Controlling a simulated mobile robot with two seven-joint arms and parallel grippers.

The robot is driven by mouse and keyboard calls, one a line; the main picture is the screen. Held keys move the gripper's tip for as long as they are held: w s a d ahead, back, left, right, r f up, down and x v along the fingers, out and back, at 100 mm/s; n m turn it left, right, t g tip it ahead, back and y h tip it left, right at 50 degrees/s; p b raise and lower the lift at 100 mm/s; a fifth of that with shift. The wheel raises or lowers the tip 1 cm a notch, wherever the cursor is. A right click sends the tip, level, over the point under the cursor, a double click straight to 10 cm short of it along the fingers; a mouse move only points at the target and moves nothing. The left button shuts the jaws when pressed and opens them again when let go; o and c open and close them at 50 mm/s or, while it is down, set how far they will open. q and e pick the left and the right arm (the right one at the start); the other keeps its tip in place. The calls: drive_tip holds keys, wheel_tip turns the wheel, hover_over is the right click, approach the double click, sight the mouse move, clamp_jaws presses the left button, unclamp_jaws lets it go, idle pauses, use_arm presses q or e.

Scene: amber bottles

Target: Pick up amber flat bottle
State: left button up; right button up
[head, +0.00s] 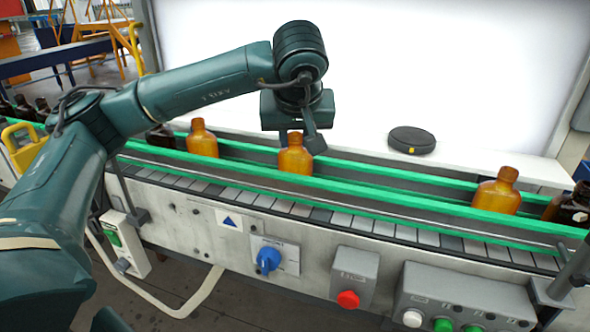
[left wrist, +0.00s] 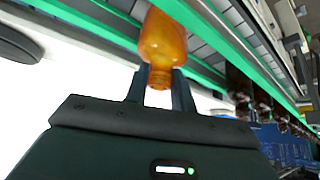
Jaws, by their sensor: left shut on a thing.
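Three amber flat bottles stand on the conveyor in the head view: one at the left (head: 202,140), one in the middle (head: 296,156) and one at the right (head: 497,192). My left gripper (head: 305,133) is over the middle bottle, at its neck. In the left wrist view the two fingers of the gripper (left wrist: 160,88) are shut on the neck of this amber bottle (left wrist: 163,38). Its base still looks to be between the green rails. My right gripper is not in view.
Green guide rails (head: 360,190) run along both sides of the conveyor. Darker bottles stand at its far left (head: 40,108) and right end (head: 568,207). A black round disc (head: 411,139) lies on the white ledge behind. Control boxes with a red knob (head: 348,299) and a blue knob (head: 268,260) are on the front.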

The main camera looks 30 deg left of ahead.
use_arm(q)
drive_tip(key=shift+f, duration=0.1)
clamp_jaws()
